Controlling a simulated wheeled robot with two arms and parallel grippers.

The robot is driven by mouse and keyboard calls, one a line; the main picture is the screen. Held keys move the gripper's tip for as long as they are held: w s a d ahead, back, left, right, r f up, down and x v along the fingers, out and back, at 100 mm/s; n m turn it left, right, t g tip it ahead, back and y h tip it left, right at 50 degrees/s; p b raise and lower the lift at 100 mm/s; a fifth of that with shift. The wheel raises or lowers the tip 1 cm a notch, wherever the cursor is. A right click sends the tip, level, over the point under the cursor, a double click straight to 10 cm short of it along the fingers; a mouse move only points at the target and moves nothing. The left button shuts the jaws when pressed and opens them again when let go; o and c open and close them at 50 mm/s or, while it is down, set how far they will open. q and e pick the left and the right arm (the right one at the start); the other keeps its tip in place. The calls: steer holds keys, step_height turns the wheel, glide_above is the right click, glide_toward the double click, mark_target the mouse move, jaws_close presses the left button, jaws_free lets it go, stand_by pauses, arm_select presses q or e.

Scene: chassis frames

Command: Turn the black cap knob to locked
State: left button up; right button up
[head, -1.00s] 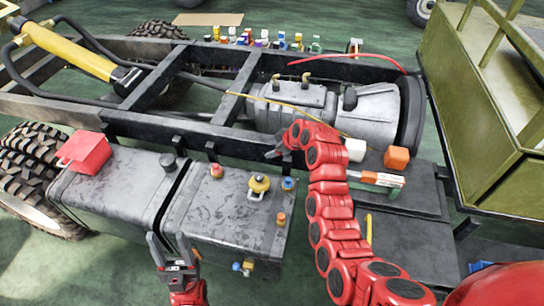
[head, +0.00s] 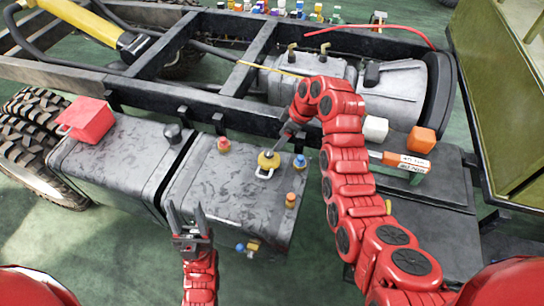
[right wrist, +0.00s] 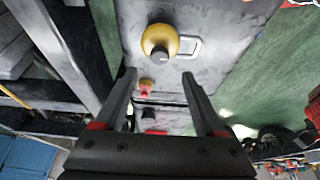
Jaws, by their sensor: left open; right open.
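A plain black cap knob (head: 173,133) stands upright on the left grey tank; a dark cap in the right wrist view (right wrist: 150,118) appears to be it, far off between the fingers. A yellow-collared knob with a dark top (head: 268,160) and a metal loop stands on the right tank; it is large in the right wrist view (right wrist: 160,42). My right gripper (head: 285,138) is open, just above and beside the yellow-collared knob, apart from the black cap. My left gripper (head: 187,212) is open and empty in front of the right tank. Lock markings are too small to read.
The right tank (head: 215,185) also bears a red knob (head: 223,145), a blue knob (head: 299,161) and an orange knob (head: 291,200). A red box (head: 85,117) sits on the left tank. The chassis rail (head: 140,92) runs behind the tanks. Small coloured parts lie beyond.

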mark_target(270, 152)
steer(key=p+x, duration=0.1)
steer(key=x, duration=0.7)
steer(key=shift+c, duration=0.4)
jaws_close()
